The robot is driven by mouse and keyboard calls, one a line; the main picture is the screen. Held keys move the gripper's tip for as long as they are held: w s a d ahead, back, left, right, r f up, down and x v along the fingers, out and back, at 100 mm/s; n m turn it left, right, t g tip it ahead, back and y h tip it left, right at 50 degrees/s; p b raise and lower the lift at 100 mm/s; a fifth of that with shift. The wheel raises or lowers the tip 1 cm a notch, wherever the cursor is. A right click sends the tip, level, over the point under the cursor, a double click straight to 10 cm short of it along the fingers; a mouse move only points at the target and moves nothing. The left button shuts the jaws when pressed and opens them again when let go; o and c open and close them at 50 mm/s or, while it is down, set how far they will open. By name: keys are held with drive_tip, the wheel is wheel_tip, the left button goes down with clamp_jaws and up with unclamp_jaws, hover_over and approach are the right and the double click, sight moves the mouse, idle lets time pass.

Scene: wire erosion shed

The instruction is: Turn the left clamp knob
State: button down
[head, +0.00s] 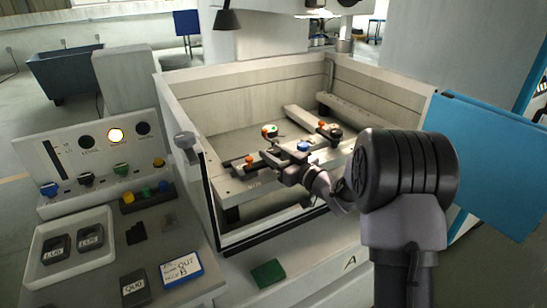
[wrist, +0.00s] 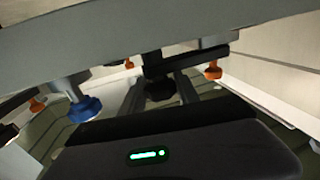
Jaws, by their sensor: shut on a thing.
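My gripper (head: 284,170) reaches over the tank's front wall to the near-left clamp. This clamp has a dark bar and an orange piece (head: 250,160). In the wrist view my two grey fingers (wrist: 160,92) are closed around a dark clamp knob (wrist: 160,88) under a black clamp bar (wrist: 190,54). The knob is hidden by my gripper in the head view. A blue knob (wrist: 85,108) hangs apart from the fingers, left in the wrist view; a blue knob (head: 303,146) also shows just beyond my gripper in the head view.
A right clamp with an orange piece (head: 322,124) and dark knob stands farther back. The tank wall (head: 192,165) is close to my arm. A control panel (head: 95,150), white tray (head: 40,262) and green block (head: 268,273) lie outside the tank.

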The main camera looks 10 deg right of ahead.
drive_tip(key=m+t+h, duration=0.1)
drive_tip(key=m+h, duration=0.1)
drive_tip(key=h, duration=0.1)
drive_tip(key=m+t+h+b, duration=0.1)
drive_tip(key=m+h, duration=0.1)
drive_tip(key=h, duration=0.1)
drive_tip(key=shift+a+f+h, duration=0.1)
drive_tip(key=shift+a+h, duration=0.05)
drive_tip(key=shift+h, duration=0.15)
drive_tip(key=m+h, duration=0.3)
drive_tip(key=h, duration=0.2)
drive_tip(key=shift+m, duration=0.4)
drive_tip(key=shift+m+g+h, duration=0.6)
drive_tip(key=shift+m+h, duration=0.7)
drive_tip(key=shift+h, duration=0.8)
drive_tip(key=shift+m+h, duration=0.3)
drive_tip(key=shift+h, duration=0.1)
drive_tip(key=c, duration=0.9)
unclamp_jaws()
drive_tip(key=shift+d, duration=0.2)
